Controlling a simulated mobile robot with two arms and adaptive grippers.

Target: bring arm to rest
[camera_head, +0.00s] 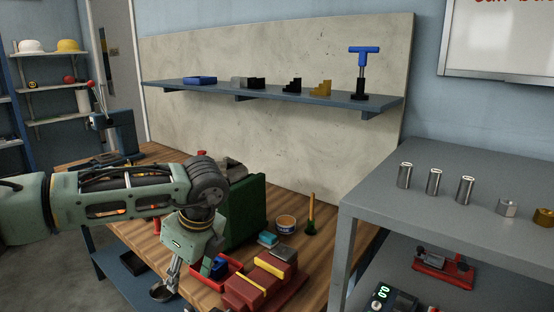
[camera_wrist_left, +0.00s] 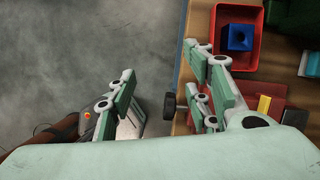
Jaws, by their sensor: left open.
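My left arm reaches in from the left in the head view, over the wooden workbench (camera_head: 205,297). My left gripper (camera_head: 186,272) points down at the bench's front edge, beside a red tray (camera_head: 233,266). In the left wrist view my left gripper (camera_wrist_left: 166,88) has its fingers spread wide with nothing between them. One finger is over the grey floor and the other is over the bench edge, near the red tray (camera_wrist_left: 248,78) holding a blue block (camera_wrist_left: 238,38). My right gripper is in neither view.
A green block-like object (camera_head: 247,212) stands close behind my left wrist. A red-and-yellow fixture (camera_head: 262,281), a tin (camera_head: 286,224) and a brush-like tool (camera_head: 311,215) are on the bench. A grey cart (camera_head: 385,215) stands right. Floor (camera_wrist_left: 80,50) is free left of the bench.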

